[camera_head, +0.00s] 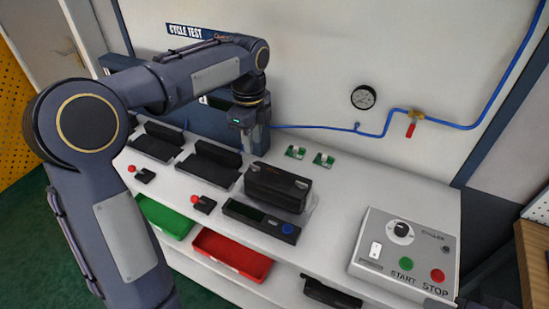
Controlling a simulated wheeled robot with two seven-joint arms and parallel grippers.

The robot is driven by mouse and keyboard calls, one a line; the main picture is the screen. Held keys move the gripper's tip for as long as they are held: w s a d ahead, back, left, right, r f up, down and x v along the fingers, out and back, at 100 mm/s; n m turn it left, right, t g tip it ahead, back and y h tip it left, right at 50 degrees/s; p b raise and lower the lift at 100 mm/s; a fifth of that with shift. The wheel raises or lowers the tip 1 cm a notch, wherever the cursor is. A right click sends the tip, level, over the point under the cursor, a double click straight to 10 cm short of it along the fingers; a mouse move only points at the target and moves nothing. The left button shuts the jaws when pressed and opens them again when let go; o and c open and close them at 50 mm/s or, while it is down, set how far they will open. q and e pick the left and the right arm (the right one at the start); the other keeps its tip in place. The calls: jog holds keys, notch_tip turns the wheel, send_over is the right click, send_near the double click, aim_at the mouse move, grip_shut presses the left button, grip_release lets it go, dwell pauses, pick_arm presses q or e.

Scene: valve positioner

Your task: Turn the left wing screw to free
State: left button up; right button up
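My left gripper (249,145) points down at the back of the white bench, in front of a dark blue panel. It is small and dark here, and I cannot tell whether its fingers are apart or closed, or whether they touch anything. No wing screw can be made out clearly; one near the gripper may be hidden by it. Two small green plates with pale pieces on them, a left one (295,152) and a right one (323,160), lie on the bench to the right of the gripper. My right gripper is not recognisable in view.
A black device (277,188) stands on the white bench (345,200), behind a dark unit with a blue button (262,221). A control box (404,252) with START and STOP buttons is at right. A gauge (363,97) and blue pipe with red-handled valve (411,130) are on the wall.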

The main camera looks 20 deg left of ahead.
aim_at(254, 165)
pick_arm(q)
jog(key=shift+w+d+f, duration=0.1)
jog(key=shift+f, duration=0.3)
notch_tip(254, 165, down, 7)
grip_shut()
